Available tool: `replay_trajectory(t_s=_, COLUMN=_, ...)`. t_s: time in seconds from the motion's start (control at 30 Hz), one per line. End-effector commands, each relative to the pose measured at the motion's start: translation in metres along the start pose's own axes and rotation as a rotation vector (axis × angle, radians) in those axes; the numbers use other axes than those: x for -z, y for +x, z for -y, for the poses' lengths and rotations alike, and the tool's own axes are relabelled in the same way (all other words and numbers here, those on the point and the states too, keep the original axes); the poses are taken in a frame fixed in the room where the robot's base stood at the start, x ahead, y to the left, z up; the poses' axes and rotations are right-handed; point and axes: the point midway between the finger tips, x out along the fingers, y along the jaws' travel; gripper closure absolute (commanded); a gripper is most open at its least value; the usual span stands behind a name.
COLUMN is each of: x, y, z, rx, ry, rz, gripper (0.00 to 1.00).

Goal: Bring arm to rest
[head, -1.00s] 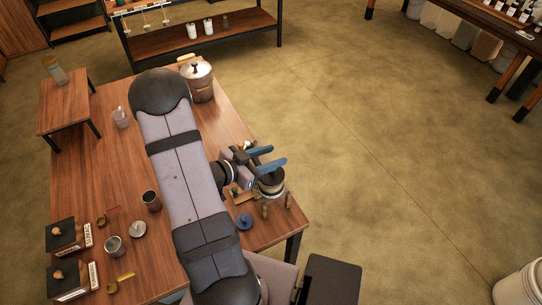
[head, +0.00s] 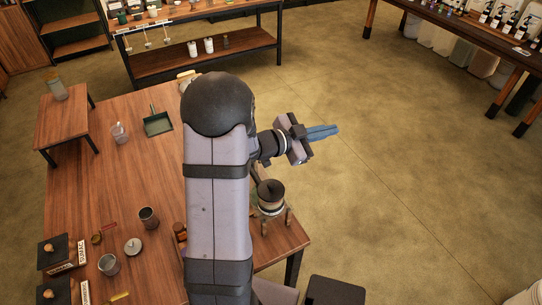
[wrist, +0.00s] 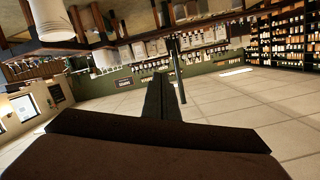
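My gripper (head: 324,132) is raised in the air past the right edge of the wooden table, with its blue fingers pointing right over bare floor. Nothing shows between the fingers in the head view. They overlap there, so the gap between them is unclear. In the wrist view the dark fingers (wrist: 165,95) point out at the room, with nothing seen held. My arm (head: 217,200) stretches up the middle of the head view and hides part of the table.
A dark-topped canister on a stand (head: 271,197) is at the table's right edge, below my gripper. A cup (head: 149,218), a metal cup (head: 109,265), a round lid (head: 133,246) and a green dustpan (head: 157,122) are on the table (head: 85,195). Open floor lies right.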

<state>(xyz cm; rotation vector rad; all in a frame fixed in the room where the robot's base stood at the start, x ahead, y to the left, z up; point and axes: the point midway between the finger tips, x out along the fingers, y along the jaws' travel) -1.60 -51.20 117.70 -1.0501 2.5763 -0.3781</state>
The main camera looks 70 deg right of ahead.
Motion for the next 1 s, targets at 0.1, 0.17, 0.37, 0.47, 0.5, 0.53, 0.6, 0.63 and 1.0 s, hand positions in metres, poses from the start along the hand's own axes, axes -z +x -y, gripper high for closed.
replay_trajectory(t_s=0.1, x=0.022, y=0.02, z=0.047, rx=0.122, ry=0.061, rz=0.044, gripper=1.0)
replay_trajectory(t_s=0.17, x=0.027, y=0.025, z=0.073, rx=0.195, ry=0.074, rz=0.088, gripper=1.0)
replay_trajectory(t_s=0.37, x=0.028, y=0.015, z=0.143, rx=0.408, ry=0.041, rz=0.262, gripper=1.0)
replay_trajectory(t_s=0.47, x=0.02, y=0.001, z=0.169, rx=0.492, ry=-0.008, rz=0.359, gripper=1.0)
replay_trajectory(t_s=0.5, x=0.015, y=-0.006, z=0.177, rx=0.521, ry=-0.034, rz=0.4, gripper=1.0)
replay_trajectory(t_s=0.53, x=0.011, y=-0.011, z=0.181, rx=0.54, ry=-0.055, rz=0.429, gripper=1.0)
replay_trajectory(t_s=0.6, x=0.001, y=-0.024, z=0.19, rx=0.578, ry=-0.107, rz=0.504, gripper=1.0)
replay_trajectory(t_s=0.63, x=-0.004, y=-0.029, z=0.192, rx=0.59, ry=-0.131, rz=0.535, gripper=1.0)
replay_trajectory(t_s=1.0, x=-0.061, y=-0.083, z=0.149, rx=0.555, ry=-0.471, rz=0.93, gripper=1.0)
